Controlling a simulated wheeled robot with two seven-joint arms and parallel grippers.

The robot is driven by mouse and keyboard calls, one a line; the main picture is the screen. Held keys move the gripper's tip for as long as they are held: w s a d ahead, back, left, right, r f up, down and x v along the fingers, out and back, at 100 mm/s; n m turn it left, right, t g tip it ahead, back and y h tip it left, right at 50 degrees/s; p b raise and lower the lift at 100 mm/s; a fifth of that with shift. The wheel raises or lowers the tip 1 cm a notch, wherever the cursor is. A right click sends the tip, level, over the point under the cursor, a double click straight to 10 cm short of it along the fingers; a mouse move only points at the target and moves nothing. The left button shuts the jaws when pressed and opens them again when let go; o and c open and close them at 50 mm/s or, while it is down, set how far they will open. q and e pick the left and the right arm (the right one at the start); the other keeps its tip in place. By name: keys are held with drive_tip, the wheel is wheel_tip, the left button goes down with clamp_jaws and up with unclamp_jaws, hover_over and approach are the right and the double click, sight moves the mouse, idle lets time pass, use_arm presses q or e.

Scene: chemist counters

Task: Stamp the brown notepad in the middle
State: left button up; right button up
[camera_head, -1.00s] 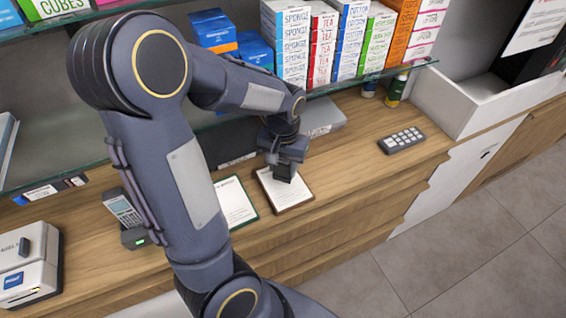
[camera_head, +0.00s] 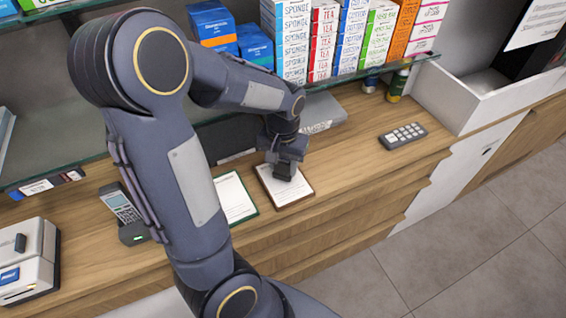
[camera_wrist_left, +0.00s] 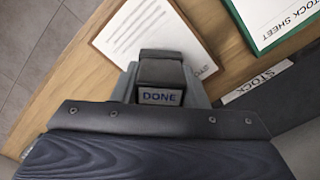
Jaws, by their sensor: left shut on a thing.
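The brown notepad (camera_head: 297,190), a brown-edged board with a white printed sheet, lies on the wooden counter. It also shows in the left wrist view (camera_wrist_left: 124,37), partly hidden by my gripper and the stamp. My left gripper (camera_head: 284,168) is shut on a dark stamp (camera_wrist_left: 160,72) whose label reads "DONE". The stamp is over the upper middle part of the notepad's sheet, very low; I cannot tell whether its underside touches the paper. My right gripper is not in view.
A green-edged stock sheet board (camera_head: 236,199) lies just left of the notepad. A phone on its base (camera_head: 123,210) and a white machine (camera_head: 30,255) stand further left. A dark keypad (camera_head: 403,135) lies right. A glass shelf with boxes (camera_head: 292,35) overhangs the back.

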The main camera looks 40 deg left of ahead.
use_arm(q)
drive_tip(key=shift+f+b, duration=0.35)
drive_tip(key=shift+f, duration=0.2)
idle(1.1)
wheel_tip(320, 180, up, 7)
drive_tip(key=p, duration=0.6)
drive_tip(key=shift+r, duration=0.1)
idle(0.9)
